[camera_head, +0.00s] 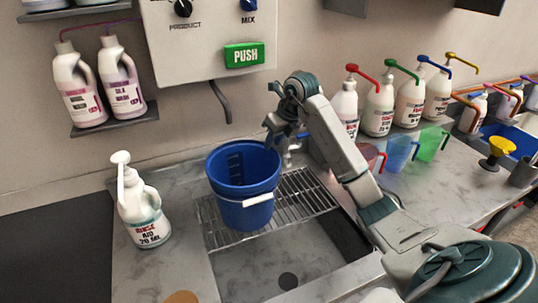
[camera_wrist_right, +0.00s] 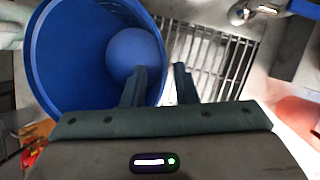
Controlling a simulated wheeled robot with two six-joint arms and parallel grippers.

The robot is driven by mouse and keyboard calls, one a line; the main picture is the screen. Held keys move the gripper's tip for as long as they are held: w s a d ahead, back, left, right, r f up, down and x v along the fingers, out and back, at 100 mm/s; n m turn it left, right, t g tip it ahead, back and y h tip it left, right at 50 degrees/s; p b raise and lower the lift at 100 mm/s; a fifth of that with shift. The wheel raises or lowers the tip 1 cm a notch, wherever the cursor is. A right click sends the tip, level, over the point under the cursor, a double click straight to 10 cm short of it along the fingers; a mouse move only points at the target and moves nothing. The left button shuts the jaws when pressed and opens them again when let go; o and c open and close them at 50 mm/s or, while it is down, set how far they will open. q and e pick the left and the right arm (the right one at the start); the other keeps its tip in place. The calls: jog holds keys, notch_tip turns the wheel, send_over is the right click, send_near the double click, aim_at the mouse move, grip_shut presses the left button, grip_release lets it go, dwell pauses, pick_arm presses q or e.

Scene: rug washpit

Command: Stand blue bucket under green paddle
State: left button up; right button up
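The blue bucket (camera_head: 240,180) stands upright on the wire rack over the sink, its pale handle hanging across its front. The green paddle (camera_head: 244,55), marked PUSH, is on the white dispenser box above and slightly right of the bucket. A dark spout (camera_head: 220,102) hangs from the box above the bucket's rim. My right gripper (camera_head: 284,146) is at the bucket's right rim. In the right wrist view its fingers (camera_wrist_right: 162,75) are apart, one overlapping the bucket (camera_wrist_right: 88,60), the other over the rack; contact is unclear. My left gripper is out of view.
The wire rack (camera_head: 303,203) covers the back of the sink (camera_head: 320,255). A white pump bottle (camera_head: 140,205) stands left of the bucket. Several pump bottles (camera_head: 379,108) and coloured jugs (camera_head: 400,150) stand at right. Two jugs (camera_head: 78,90) sit on a wall shelf.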

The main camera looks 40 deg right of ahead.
jog(key=b+v, duration=0.1)
jog(key=v, duration=0.4)
jog(key=shift+r, duration=0.1)
